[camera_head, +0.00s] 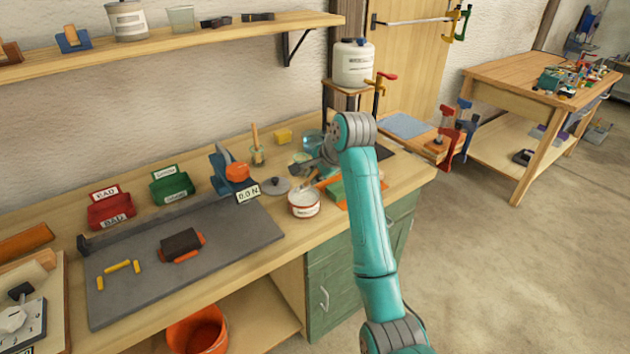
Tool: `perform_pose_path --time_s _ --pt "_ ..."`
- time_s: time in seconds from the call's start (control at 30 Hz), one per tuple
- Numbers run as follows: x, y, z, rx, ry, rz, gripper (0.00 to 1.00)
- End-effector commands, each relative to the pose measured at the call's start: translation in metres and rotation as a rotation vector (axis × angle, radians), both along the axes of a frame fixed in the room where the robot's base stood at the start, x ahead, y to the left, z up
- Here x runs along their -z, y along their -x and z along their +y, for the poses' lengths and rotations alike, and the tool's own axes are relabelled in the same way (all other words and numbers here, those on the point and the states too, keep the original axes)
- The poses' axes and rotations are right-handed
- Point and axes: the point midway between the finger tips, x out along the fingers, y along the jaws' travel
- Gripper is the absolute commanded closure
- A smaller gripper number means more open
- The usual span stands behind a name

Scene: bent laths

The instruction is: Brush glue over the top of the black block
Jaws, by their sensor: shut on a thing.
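The black block (181,242) lies on the grey board on the bench, with orange pieces showing at its right side and front edge. My gripper (312,178) is at the right end of the bench, well to the right of the block. It is shut on what looks like a glue brush (327,183) with an orange-brown handle. The brush slants down to the left over a white glue pot (304,206) with a red rim. Its pale bristle end is at the pot's mouth; whether it touches glue I cannot tell.
The grey board (240,222) also holds yellow pieces (122,267). Red (110,209) and green (172,186) bins stand behind it.

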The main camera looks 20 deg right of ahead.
Motion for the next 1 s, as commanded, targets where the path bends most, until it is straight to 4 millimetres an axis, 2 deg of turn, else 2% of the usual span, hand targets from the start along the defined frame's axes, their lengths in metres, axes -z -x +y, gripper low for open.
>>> perform_pose_path --time_s 0.5,1.0 --pt "-0.036 0.000 0.000 0.000 0.001 -0.002 1.00" --pt "-0.040 0.000 0.000 -0.001 0.001 0.000 1.00"
